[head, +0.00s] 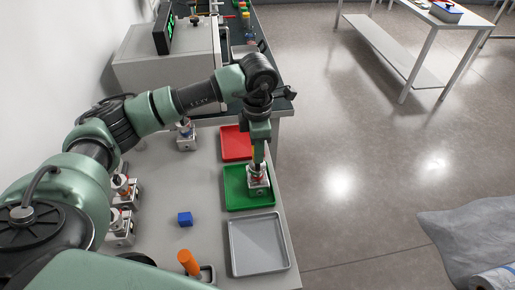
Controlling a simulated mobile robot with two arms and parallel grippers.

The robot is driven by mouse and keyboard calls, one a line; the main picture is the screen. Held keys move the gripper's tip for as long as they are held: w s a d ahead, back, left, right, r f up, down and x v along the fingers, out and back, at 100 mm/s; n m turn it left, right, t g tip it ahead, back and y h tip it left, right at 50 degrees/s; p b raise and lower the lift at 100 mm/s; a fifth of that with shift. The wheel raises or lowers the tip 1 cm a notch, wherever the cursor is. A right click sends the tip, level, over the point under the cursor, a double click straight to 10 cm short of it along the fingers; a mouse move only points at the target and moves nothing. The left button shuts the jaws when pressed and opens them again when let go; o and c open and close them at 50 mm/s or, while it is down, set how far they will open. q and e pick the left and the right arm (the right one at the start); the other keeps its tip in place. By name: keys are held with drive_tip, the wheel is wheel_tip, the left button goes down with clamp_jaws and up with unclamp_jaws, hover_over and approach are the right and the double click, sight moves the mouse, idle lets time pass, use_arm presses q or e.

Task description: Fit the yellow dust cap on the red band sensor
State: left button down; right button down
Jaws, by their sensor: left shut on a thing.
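My left gripper (258,163) points down over the green tray (234,199). It is shut on a small white-and-grey sensor unit (258,184) that is in or just above this tray; I cannot tell whether it touches the tray floor. The fingers hide its upper part, so its band colour is unclear. Similar units stand on the table: one at the back (186,137), one with an orange-red band at the left (122,188), and another in front of that (119,227). I cannot clearly make out a yellow dust cap. My right gripper is out of view.
A red tray (236,144) lies behind the green one, an empty grey tray (258,244) in front. A grey box-shaped device (165,68) stands behind.

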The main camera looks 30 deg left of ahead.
use_arm(q)
drive_tip(key=shift+f+b, duration=1.5)
drive_tip(key=shift+f, duration=0.05)
drive_tip(key=c, duration=1)
unclamp_jaws()
drive_tip(key=shift+r, duration=0.1)
drive_tip(key=shift+o, duration=0.2)
wheel_tip(320, 180, up, 8)
drive_tip(key=shift+f+b, duration=0.1)
drive_tip(key=shift+b, duration=0.65)
